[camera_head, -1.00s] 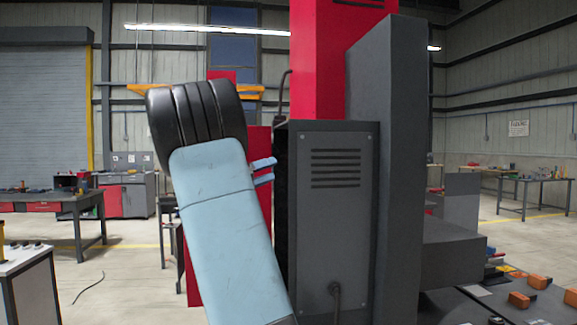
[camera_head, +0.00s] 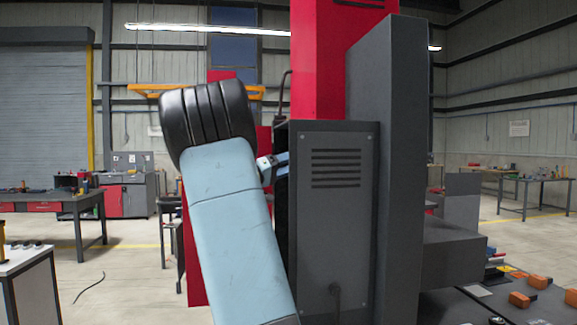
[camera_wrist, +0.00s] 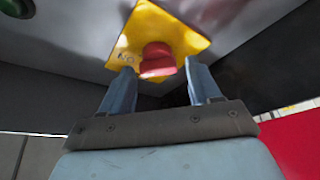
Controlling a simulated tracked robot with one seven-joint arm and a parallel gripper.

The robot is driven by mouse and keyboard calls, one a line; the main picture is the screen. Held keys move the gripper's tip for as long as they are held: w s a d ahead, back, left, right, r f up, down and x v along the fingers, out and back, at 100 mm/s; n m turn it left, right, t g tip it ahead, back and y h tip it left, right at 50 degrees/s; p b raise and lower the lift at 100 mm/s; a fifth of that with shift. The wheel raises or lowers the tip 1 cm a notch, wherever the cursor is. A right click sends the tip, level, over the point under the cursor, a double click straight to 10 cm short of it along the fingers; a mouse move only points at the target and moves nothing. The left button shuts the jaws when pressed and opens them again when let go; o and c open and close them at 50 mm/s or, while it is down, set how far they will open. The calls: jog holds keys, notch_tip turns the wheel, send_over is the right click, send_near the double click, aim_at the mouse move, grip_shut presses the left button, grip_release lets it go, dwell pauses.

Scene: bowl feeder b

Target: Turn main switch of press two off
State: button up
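In the wrist view a red knob (camera_wrist: 157,62) stands out from a yellow plate (camera_wrist: 172,32) on a grey panel; I take it for the main switch. Its turn position is hard to tell. My gripper (camera_wrist: 160,85) is open, with one blue finger on each side below the knob. The knob is between the line of the two fingers, just beyond or level with their tips; I see no clear contact. In the head view my gripper (camera_head: 280,166) points right at the left side of the grey press cabinet (camera_head: 338,220), which hides the switch.
A dark green round button (camera_wrist: 14,7) is at the top left of the wrist view. A red column (camera_head: 335,60) and a tall dark grey post (camera_head: 402,170) rise by the cabinet. Orange parts (camera_head: 530,290) lie on a dark table at right.

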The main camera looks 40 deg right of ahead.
jog(key=c, duration=0.9)
jog(key=shift+o, duration=0.2)
jog(key=shift+n, duration=0.4)
jog(key=n+y, duration=0.2)
jog(key=n, duration=0.3)
jog(key=n+t+y, duration=0.1)
jog(key=n+y, duration=0.1)
jog(key=n, duration=0.3)
jog(key=n+y, duration=0.2)
jog(key=n, duration=0.4)
jog(key=shift+r+t, duration=0.1)
jog(key=shift+t, duration=0.2)
jog(key=o, duration=1.1)
jog(key=shift+r, duration=0.1)
jog(key=shift+c, duration=0.2)
